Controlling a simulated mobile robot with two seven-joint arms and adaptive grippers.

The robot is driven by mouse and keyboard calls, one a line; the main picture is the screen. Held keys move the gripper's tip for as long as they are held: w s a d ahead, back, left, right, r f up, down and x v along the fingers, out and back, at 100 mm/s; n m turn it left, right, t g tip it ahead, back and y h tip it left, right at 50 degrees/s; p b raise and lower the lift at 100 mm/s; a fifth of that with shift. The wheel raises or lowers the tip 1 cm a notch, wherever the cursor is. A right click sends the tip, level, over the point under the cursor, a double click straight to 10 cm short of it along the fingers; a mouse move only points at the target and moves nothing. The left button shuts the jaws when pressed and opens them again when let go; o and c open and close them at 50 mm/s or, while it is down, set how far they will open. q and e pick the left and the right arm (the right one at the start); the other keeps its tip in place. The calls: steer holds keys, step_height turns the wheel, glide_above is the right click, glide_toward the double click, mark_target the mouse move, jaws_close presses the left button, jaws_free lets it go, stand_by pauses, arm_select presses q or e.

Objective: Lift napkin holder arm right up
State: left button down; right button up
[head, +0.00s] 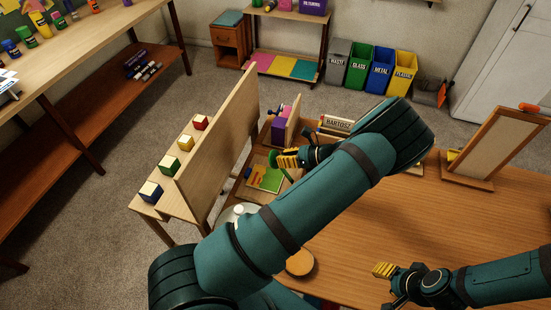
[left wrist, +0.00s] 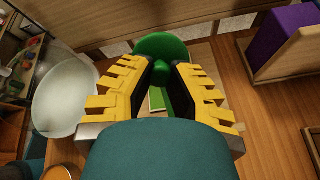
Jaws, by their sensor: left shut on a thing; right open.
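My left gripper (head: 286,158) is at the disc end of that arm. In the left wrist view the green arm (left wrist: 162,45) lies between the yellow fingers (left wrist: 165,78), which are shut on it. The fingers and my wrist hide part of the arm and its hinge. My right gripper (head: 385,272) is open and empty above the front of the table.
A white bowl (left wrist: 60,98) is left of the left gripper in the wrist view. A tall wooden panel (head: 218,145) stands left of the tray. A purple item (head: 284,124) is behind it. A framed board (head: 495,148) stands at right. The table middle is clear.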

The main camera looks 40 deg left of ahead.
step_height(320, 180, down, 3)
steer(key=shift+r+b, duration=0.15)
steer(key=shift+b, duration=0.9)
steer(key=shift+s+a+f+b, duration=0.1)
steer(key=shift+s+f+b, duration=0.05)
steer(key=shift+f+b, duration=0.3)
steer(key=shift+f, duration=0.1)
arm_select(q)
steer(key=w+d+g+y, duration=0.1)
steer(key=w+d+y, duration=0.1)
steer(key=d+y, duration=0.2)
steer(key=shift+d+g+y+b, duration=0.4)
steer(key=shift+d+b, duration=0.05)
steer(key=shift+d, duration=0.9)
arm_select(e)
steer(key=shift+s+f, duration=0.2)
steer(key=shift+f, duration=0.1)
arm_select(q)
steer(key=shift+d+f, duration=0.1)
steer(key=shift+f, duration=0.1)
steer(key=c, duration=0.8)
jaws_free()
steer(key=shift+w, duration=0.1)
steer(key=shift+r, duration=0.1)
steer(key=v, duration=1.2)
